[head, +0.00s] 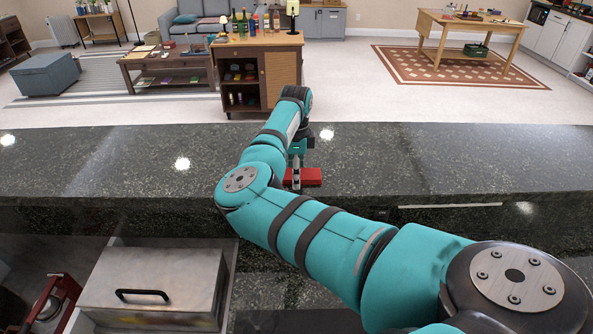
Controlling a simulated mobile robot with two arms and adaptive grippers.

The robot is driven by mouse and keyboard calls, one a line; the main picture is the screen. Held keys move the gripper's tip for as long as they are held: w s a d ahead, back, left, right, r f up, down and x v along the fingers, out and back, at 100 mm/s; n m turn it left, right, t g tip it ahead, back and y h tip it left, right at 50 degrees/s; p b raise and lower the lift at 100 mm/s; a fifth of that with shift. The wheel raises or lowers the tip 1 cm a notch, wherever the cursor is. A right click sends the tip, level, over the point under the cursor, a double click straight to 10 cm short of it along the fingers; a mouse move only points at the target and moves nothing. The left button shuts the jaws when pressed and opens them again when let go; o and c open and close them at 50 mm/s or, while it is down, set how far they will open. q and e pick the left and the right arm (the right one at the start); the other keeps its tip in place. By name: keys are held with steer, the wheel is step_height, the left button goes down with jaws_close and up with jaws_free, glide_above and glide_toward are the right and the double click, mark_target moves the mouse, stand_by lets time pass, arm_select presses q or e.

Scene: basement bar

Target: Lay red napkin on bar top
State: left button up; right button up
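The red napkin (311,178) lies as a small, flat, folded-looking block on the dark stone bar top (420,165), in the middle of the head view. My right arm reaches in from the lower right, and its gripper (296,180) points down at the left part of the napkin. The fingers overlap the napkin in the picture. I cannot tell whether they grip it, only touch it or are apart from it. My forearm partly hides the near left side of this spot. My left gripper is not in view.
The bar top is clear to the left and right of my arm. Below its near edge at lower left are a metal box with a black handle (150,285) and a red-framed item (58,300). Beyond the bar stands a wooden cabinet with bottles (278,72).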

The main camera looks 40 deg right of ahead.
steer(key=shift+d, duration=0.15)
steer(key=shift+r, duration=0.35)
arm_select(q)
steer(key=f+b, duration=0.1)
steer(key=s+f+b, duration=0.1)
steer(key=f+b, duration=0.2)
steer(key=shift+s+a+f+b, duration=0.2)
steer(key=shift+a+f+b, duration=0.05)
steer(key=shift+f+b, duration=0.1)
arm_select(e)
step_height(320, 180, up, 12)
steer(key=shift+f, duration=0.25)
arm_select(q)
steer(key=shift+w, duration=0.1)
